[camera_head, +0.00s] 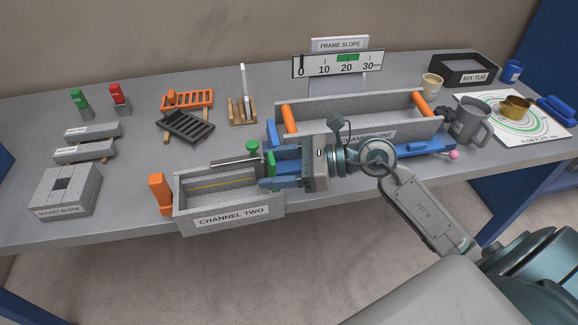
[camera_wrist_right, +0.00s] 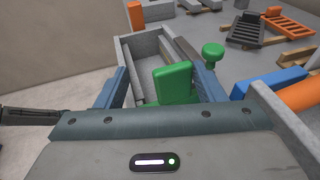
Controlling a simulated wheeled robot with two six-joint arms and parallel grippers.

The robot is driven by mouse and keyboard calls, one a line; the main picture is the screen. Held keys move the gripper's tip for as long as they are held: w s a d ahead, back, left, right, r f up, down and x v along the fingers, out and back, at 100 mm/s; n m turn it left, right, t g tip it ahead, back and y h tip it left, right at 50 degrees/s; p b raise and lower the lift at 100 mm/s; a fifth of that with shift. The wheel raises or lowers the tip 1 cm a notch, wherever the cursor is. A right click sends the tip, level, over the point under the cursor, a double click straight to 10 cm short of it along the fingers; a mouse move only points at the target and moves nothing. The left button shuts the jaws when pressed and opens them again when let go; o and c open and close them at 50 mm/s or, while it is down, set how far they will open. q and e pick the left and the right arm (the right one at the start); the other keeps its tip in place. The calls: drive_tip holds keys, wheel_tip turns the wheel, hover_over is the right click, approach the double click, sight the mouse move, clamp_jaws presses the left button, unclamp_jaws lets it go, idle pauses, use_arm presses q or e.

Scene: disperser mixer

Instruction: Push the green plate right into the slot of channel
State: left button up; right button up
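The green plate (camera_head: 271,160) stands near the right end of the grey trough labelled CHANNEL TWO (camera_head: 232,217). In the wrist view the green plate (camera_wrist_right: 172,85) is between my right gripper's blue fingers, with a clear gap to the left finger. My right gripper (camera_head: 268,168) is open at that end of the trough; it also shows in the wrist view (camera_wrist_right: 160,85). The plate's lower edge and the slot are hidden, so I cannot tell how deep it sits. A green knob (camera_head: 252,147) is beside the trough's back wall. My left gripper is out of view.
The CHANNEL ONE trough (camera_head: 350,110) with orange ends lies just behind my right gripper. An orange block (camera_head: 160,193) is at channel two's left end. A socket block (camera_head: 66,190) stands farther left. A grey mug (camera_head: 468,122) is to the right.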

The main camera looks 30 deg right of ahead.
drive_tip(key=shift+v, duration=1.35)
